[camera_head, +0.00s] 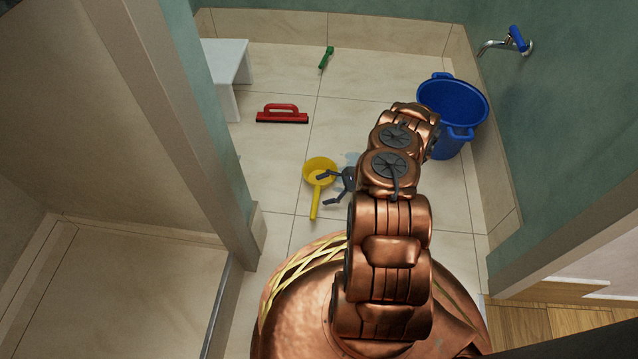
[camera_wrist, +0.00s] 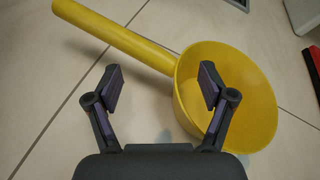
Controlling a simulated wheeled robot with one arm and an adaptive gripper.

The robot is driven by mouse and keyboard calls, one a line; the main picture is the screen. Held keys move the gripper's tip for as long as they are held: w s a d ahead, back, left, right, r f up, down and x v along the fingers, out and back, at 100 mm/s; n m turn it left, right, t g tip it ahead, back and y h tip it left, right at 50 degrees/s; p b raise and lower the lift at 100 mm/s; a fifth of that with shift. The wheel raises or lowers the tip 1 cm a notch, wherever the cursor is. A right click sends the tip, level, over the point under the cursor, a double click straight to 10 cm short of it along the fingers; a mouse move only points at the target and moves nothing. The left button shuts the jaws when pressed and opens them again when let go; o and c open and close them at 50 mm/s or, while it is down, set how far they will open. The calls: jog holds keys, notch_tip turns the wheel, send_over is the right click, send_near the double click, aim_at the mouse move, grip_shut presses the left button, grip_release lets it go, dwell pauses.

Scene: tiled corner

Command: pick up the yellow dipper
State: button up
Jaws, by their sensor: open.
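The yellow dipper (camera_head: 319,173) lies on the tiled floor, its round cup toward the back and its straight handle pointing to the front in the head view. In the wrist view the dipper (camera_wrist: 262,100) has its cup at the right and its handle running to the upper left. My gripper (camera_head: 326,190) is open and empty, just right of the dipper with its fingers reaching toward it. In the wrist view my gripper (camera_wrist: 160,82) has its fingers apart, the right finger overlapping the cup and the left finger below the handle. I cannot tell if they touch.
A blue bucket (camera_head: 451,103) stands at the right below a wall tap (camera_head: 513,42). A red-handled squeegee-like tool (camera_head: 282,113), a green brush-like thing (camera_head: 326,58) and a white stool (camera_head: 228,70) are farther back. A wall edge stands at the left. Floor around the dipper is mostly clear.

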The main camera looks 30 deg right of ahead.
grip_shut()
dwell(0.8)
